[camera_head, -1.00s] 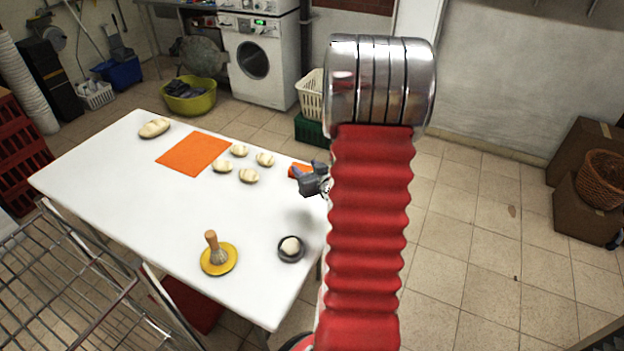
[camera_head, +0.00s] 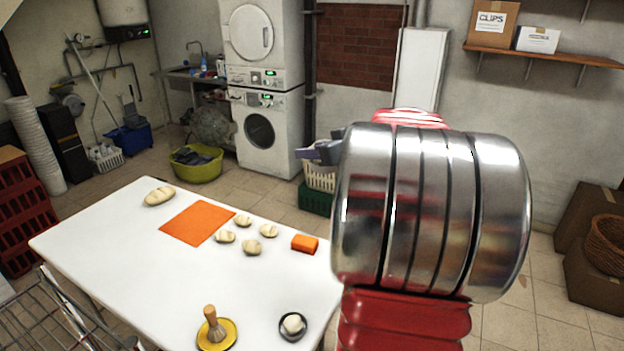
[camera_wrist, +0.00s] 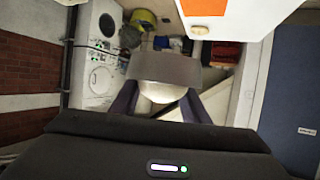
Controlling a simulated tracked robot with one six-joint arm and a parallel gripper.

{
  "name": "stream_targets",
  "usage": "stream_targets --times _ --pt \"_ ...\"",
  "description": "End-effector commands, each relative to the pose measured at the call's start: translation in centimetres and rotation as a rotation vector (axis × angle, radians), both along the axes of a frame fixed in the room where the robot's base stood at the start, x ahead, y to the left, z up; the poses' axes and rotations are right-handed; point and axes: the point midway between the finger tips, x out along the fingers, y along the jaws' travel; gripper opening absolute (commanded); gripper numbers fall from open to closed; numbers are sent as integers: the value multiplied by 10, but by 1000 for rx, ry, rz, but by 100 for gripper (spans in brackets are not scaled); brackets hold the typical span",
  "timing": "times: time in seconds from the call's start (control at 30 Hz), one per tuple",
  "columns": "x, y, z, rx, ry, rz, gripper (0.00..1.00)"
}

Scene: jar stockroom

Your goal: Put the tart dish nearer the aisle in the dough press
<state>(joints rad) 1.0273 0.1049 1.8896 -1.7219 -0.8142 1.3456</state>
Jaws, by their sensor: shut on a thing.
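My gripper (camera_head: 322,152) is raised beyond the far right corner of the table, in front of the white basket. In the wrist view its dark fingers (camera_wrist: 163,103) are closed on a grey, dish-like thing (camera_wrist: 165,68) with a pale part below it. I cannot tell for certain that this is a tart dish. A small dark dish (camera_head: 283,333) holding a pale dough ball (camera_head: 293,323) stands at the table's near right edge, well away from my gripper. I cannot make out a dough press in either view.
A wire rack (camera_head: 60,325) stands at the near left. Stacked washing machines (camera_head: 262,125) stand behind.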

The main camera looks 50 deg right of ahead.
Motion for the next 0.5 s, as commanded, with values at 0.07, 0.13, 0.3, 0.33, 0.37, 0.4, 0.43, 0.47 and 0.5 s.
stream_targets --times 0.07,0.13,0.3,0.33,0.37,0.4,0.43,0.47,0.5 --pt "-8 2 40 -11 -4 43 11" --pt "-15 8 71 -11 -3 85 11" --pt "-41 29 142 -8 -3 172 11" --pt "-46 34 154 -9 -3 184 11" --pt "-52 38 166 -9 -2 193 11" --pt "-60 45 181 -8 -2 204 11" --pt "-67 50 192 -9 -2 211 11" --pt "-74 56 203 -8 -3 213 11" --pt "-83 63 217 -8 -3 214 11"
